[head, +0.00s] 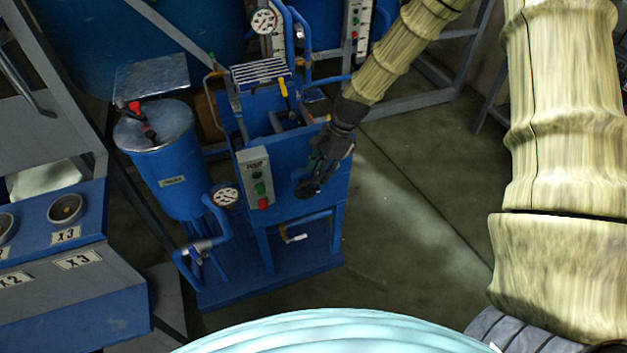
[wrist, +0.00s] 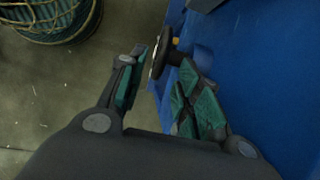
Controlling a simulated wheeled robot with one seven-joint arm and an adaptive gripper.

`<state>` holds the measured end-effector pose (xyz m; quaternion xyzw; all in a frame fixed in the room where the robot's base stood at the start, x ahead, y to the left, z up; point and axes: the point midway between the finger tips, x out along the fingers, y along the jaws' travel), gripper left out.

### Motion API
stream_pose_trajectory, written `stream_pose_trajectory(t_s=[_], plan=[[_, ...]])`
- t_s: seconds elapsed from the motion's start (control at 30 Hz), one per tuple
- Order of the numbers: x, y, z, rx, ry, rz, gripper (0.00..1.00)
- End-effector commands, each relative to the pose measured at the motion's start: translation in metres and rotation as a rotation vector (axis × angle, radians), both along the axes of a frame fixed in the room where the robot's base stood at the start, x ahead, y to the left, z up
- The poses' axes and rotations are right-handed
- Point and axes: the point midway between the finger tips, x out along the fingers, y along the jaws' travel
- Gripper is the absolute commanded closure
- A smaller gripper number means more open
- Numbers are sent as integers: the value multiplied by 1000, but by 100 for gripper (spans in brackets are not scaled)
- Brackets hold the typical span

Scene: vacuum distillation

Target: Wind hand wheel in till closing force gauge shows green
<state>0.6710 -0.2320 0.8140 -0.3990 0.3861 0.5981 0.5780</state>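The dark hand wheel (head: 306,188) is on the front of the blue machine (head: 290,225), right of the control box. My gripper (head: 322,165) is right at the wheel and hides part of it. In the wrist view my gripper (wrist: 163,68) has its two green-padded fingers apart, and the wheel (wrist: 168,50) shows nearly edge-on at and just beyond the fingertips. I cannot tell if a finger touches it. A round white gauge (head: 226,195) sits on a pipe left of the wheel. Another gauge (head: 264,21) is at the back. Neither dial can be read; which shows closing force is unclear.
A blue cylinder tank (head: 168,160) stands further left. A bent pipe with a light handle (head: 297,238) is below the wheel. The floor (head: 420,200) right of the machine is clear.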

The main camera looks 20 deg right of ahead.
Motion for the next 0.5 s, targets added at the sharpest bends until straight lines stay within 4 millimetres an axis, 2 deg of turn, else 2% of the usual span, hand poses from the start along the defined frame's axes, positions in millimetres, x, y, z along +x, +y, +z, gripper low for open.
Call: stream_pose_trajectory(t_s=[0.2, 0.5], plan=[[0, -9, 20, 0, 0, 1, 66], [0, -11, 27, 0, 1, 0, 66]])
